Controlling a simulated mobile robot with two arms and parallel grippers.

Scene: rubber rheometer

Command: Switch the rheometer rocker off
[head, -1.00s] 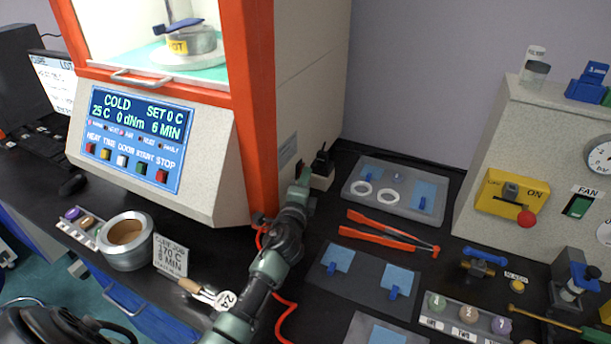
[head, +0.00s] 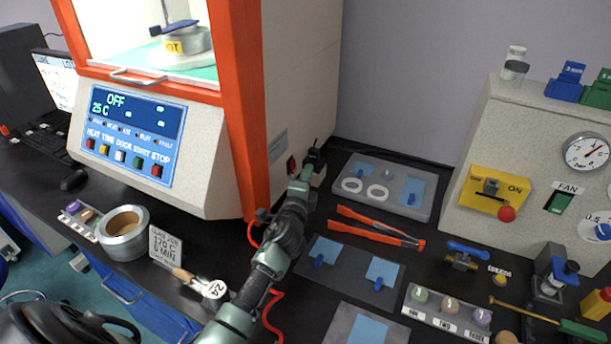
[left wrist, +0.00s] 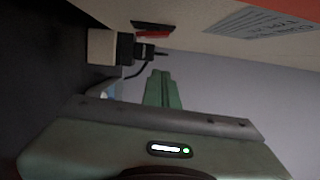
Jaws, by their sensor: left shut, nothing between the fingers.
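The rheometer (head: 150,190) stands at the left of the bench with an orange frame. Its blue display (head: 135,125) reads OFF and 25 C. The rocker (head: 292,164) is a small dark and red switch low on the machine's right side; it also shows in the left wrist view (left wrist: 152,30), its red part lit or exposed along one edge. My left gripper (head: 306,173) is shut and empty, close beside the rocker. Its green fingers (left wrist: 162,76) point toward the wall in the left wrist view, with a visible gap to the rocker. My right gripper is not in view.
A black plug (head: 315,158) in a pale socket block sits just behind my left gripper. A grey tray with white rings (head: 418,213), orange tongs (head: 375,228) and dark mats (head: 327,278) lie to the right. A cure-job card (head: 166,246) stands at left.

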